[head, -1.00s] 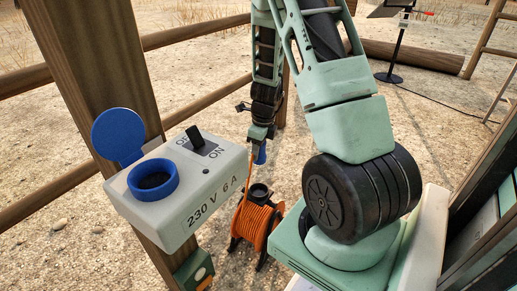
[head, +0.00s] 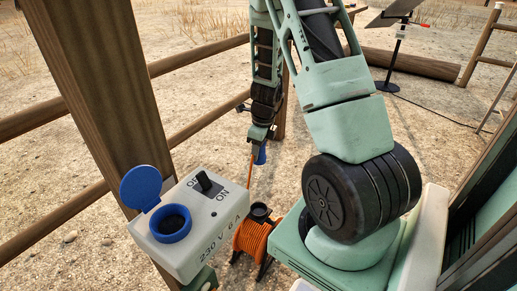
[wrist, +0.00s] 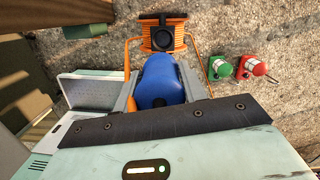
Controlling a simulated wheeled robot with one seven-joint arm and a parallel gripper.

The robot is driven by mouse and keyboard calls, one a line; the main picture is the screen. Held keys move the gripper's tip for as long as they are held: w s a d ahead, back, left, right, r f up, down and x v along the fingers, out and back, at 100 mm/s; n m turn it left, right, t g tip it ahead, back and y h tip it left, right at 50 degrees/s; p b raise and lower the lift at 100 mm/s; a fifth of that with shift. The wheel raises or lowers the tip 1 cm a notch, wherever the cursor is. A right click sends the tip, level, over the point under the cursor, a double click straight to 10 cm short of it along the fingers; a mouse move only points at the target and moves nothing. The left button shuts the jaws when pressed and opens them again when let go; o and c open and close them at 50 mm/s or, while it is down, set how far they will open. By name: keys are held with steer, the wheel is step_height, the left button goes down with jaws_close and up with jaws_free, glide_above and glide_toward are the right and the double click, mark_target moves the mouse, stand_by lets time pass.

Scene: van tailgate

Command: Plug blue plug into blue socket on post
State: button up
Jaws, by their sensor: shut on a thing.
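The blue plug (head: 260,156) hangs below my gripper (head: 262,139) in the head view, with an orange cable beside it. In the wrist view the blue plug (wrist: 160,82) sits between the two fingers, which are shut on it. The blue socket (head: 170,223) is on a pale box (head: 207,243) fixed at the wooden post (head: 95,80). Its round blue lid (head: 140,187) is swung open and the dark opening shows. The plug is apart from the socket, to its right and farther back in the head view.
An orange cable reel (head: 250,237) stands on the ground below my gripper. Wooden rails (head: 200,122) run behind the post. In the wrist view a green object (wrist: 221,68) and a red object (wrist: 255,67) lie to the right. A dark-topped stand (head: 394,50) is far back.

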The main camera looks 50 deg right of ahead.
step_height(320, 180, up, 22)
steer(key=p, duration=2.1)
